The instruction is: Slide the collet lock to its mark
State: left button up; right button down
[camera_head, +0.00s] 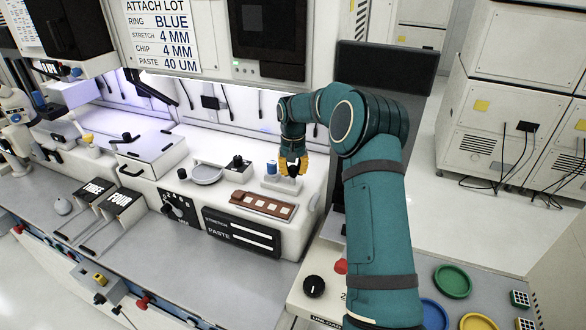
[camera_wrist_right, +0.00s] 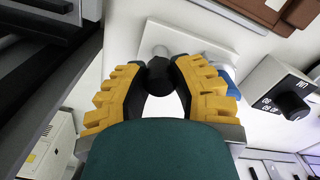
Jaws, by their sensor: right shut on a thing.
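My right gripper (camera_head: 292,170) reaches down over the white bench unit beside a small blue cylinder (camera_head: 271,168). In the right wrist view the yellow-padded fingers of this gripper (camera_wrist_right: 160,82) are closed around a dark round-topped knob (camera_wrist_right: 160,68), which I take to be the collet lock. A pale metal stub shows just beyond the knob, over a white block (camera_wrist_right: 200,40). The blue cylinder stands beside the right finger in that view. In the head view the fingers hide the knob, and I cannot make out a mark. My left gripper is out of view.
A brown strip with pale squares (camera_head: 262,205) lies in front of the right gripper, above a stretch and paste panel (camera_head: 241,233). A black dial (camera_head: 178,207) is left of it. A lot sign (camera_head: 160,35) hangs above. Coloured discs (camera_head: 452,281) lie at lower right.

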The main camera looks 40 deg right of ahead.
jog(key=m, duration=0.3)
jog(key=shift+r+m+p, duration=0.1)
jog(key=shift+m+p, duration=0.2)
jog(key=shift+m, duration=0.1)
jog(key=m, duration=0.3)
jog(key=shift+m+p, duration=0.3)
jog(key=shift+p, duration=0.05)
jog(key=m+p, duration=0.1)
jog(key=m, duration=0.3)
jog(key=shift+m+p, duration=0.45)
jog(key=shift+m, duration=1.15)
jog(key=c, duration=0.7)
grip_release()
jog(key=shift+c, duration=0.2)
